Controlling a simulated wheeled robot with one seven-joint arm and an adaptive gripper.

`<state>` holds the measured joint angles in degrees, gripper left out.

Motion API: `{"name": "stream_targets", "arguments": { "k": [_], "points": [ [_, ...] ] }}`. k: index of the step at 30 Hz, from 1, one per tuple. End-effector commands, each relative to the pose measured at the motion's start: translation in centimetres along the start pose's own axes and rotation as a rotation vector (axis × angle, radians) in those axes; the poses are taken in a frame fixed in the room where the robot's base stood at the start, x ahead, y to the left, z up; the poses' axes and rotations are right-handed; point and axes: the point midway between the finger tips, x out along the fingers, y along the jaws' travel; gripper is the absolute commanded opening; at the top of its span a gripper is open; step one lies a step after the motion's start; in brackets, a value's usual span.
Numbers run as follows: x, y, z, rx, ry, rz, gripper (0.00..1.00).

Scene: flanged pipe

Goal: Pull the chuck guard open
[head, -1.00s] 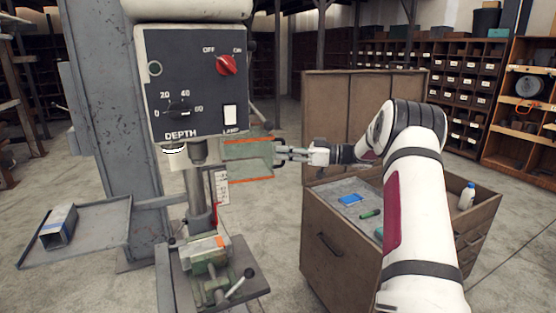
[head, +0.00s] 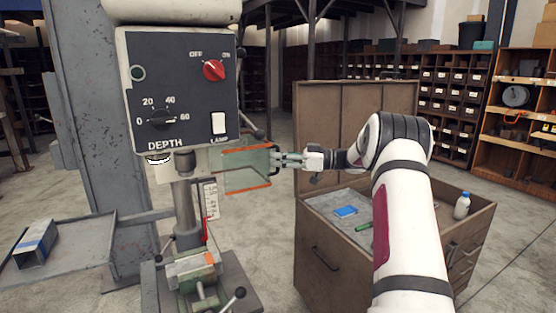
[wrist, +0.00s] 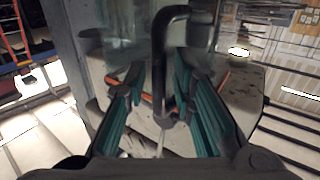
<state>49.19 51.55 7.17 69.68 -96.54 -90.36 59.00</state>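The chuck guard (head: 246,170) is a clear greenish panel with orange edges, at the right of the drill's spindle (head: 184,200) below the control head. It also fills the upper part of the wrist view (wrist: 130,45). Its black bar handle (wrist: 160,75) stands at the guard's right edge in the head view (head: 274,160). My gripper (head: 286,160) reaches the handle from the right. In the wrist view its teal-padded fingers (wrist: 163,92) lie on either side of the handle, with gaps visible between them and the bar. Contact at the fingertips is hard to make out.
The control head (head: 180,90) is above the guard. A vise (head: 195,270) sits on the drill table below. A grey side tray (head: 70,240) is at left. A wooden cabinet (head: 318,235) with a blue item, a green item and a white bottle (head: 462,205) stands at right.

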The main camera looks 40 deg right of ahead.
Motion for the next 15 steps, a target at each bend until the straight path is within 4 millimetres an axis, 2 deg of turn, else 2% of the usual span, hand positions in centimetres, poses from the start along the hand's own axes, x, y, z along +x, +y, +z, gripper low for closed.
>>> {"name": "stream_targets", "arguments": {
  "k": [10,15],
  "points": [
    [-0.3,0.0,0.2,0.002,-0.003,0.002,0.29],
    [-2.2,0.1,0.2,0.002,-0.004,0.004,0.29]
  ]
}}
